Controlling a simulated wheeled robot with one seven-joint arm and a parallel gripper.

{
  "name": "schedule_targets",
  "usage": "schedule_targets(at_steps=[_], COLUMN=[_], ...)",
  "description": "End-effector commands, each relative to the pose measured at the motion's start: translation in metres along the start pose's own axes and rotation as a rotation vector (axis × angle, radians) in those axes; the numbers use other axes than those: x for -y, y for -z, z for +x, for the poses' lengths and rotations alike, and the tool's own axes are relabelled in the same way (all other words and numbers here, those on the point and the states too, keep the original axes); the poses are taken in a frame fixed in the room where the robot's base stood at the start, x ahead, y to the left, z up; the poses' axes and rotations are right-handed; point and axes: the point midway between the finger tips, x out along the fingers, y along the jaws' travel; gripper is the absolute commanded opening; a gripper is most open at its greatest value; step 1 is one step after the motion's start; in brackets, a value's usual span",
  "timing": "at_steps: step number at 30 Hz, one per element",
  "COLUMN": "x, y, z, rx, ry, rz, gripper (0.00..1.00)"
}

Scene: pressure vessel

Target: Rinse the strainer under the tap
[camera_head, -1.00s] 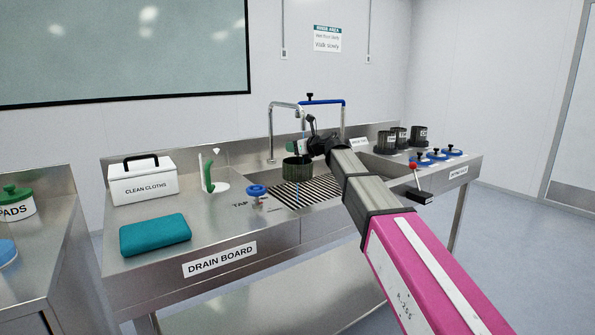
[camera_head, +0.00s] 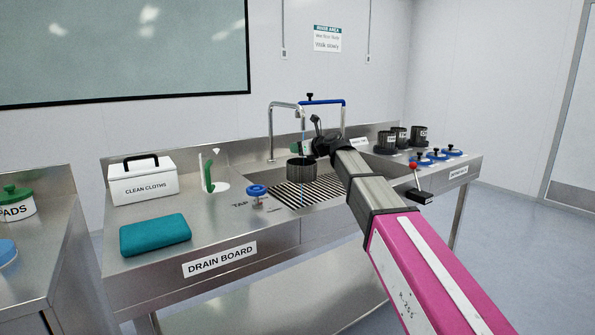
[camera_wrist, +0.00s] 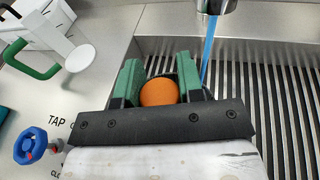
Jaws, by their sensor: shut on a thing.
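The strainer (camera_head: 301,171) is a dark round basket held upright over the slatted sink grate, below the tap spout (camera_head: 285,104). My gripper (camera_head: 316,147) is shut on it from the right. In the wrist view the green fingers (camera_wrist: 160,78) stand either side of an orange round part (camera_wrist: 159,92), with the strainer's dark rim partly showing behind them. A blue stream of water (camera_wrist: 209,48) falls from the tap outlet (camera_wrist: 216,5) just right of the fingers. The blue tap wheel (camera_head: 257,191) is on the drain board.
A green-handled item (camera_head: 209,171), a clean cloths box (camera_head: 143,180) and a teal cloth (camera_head: 155,235) are on the left of the counter.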

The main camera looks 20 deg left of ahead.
Motion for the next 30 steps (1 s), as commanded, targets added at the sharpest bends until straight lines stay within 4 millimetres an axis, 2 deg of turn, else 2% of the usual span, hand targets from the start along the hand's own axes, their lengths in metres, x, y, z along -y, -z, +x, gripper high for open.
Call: schedule_targets(at_steps=[24, 30], x=[-0.031, -0.035], y=[0.009, 0.01], z=[-0.048, -0.054], rx=[0.001, 0.001], ry=[0.0, 0.0], rz=[0.0, 0.0], gripper=[0.0, 0.0])
